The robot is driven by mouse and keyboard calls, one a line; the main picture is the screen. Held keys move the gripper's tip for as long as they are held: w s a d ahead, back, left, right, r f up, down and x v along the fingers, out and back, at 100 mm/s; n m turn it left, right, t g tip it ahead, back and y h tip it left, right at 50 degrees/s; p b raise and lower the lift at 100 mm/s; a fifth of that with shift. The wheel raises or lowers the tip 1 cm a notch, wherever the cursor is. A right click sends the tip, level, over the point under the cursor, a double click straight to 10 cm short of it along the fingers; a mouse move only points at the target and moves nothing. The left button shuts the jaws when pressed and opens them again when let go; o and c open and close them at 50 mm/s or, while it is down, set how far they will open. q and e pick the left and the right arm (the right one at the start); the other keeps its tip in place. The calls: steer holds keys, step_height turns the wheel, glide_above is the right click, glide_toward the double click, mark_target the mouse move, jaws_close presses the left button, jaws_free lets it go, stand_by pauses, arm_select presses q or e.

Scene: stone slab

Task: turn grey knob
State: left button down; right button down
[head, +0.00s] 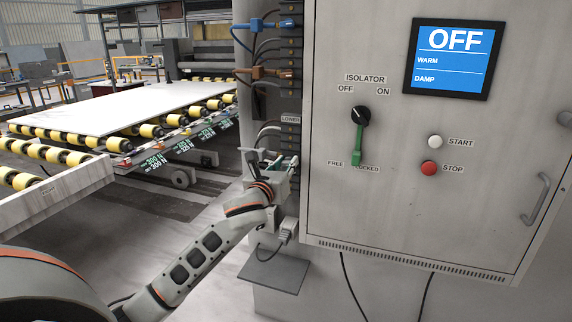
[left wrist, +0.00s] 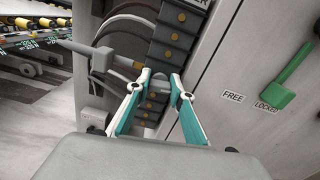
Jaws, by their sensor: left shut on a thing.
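My left gripper (head: 277,172) is at the left side of the grey cabinet, at the terminal strip below the "LOWER" label. In the left wrist view its two teal-and-white fingers (left wrist: 160,76) are close around a small grey part, which I take to be the grey knob (left wrist: 159,79); it is mostly hidden in the head view. A grey plug with a cable (left wrist: 101,60) is just left of the fingers. On the cabinet front, a black isolator knob (head: 360,115) has its white mark towards OFF. My right gripper is not in view.
A green lever (head: 358,146) hangs by the FREE/LOCKED labels. A screen (head: 449,57) reads OFF, WARM, DAMP. A white START button (head: 435,142) and red STOP button (head: 429,168) are to the right. Blue (head: 262,25) and orange (head: 264,73) connectors are above my gripper.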

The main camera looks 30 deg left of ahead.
arm_select(q)
steer(key=n, duration=0.8)
steer(key=shift+a+f, duration=0.1)
steer(key=n, duration=0.3)
steer(key=shift+n, duration=0.3)
steer(key=n, duration=0.3)
steer(key=shift+f+n, duration=0.1)
steer(key=shift+n, duration=0.2)
steer(key=n, duration=1.4)
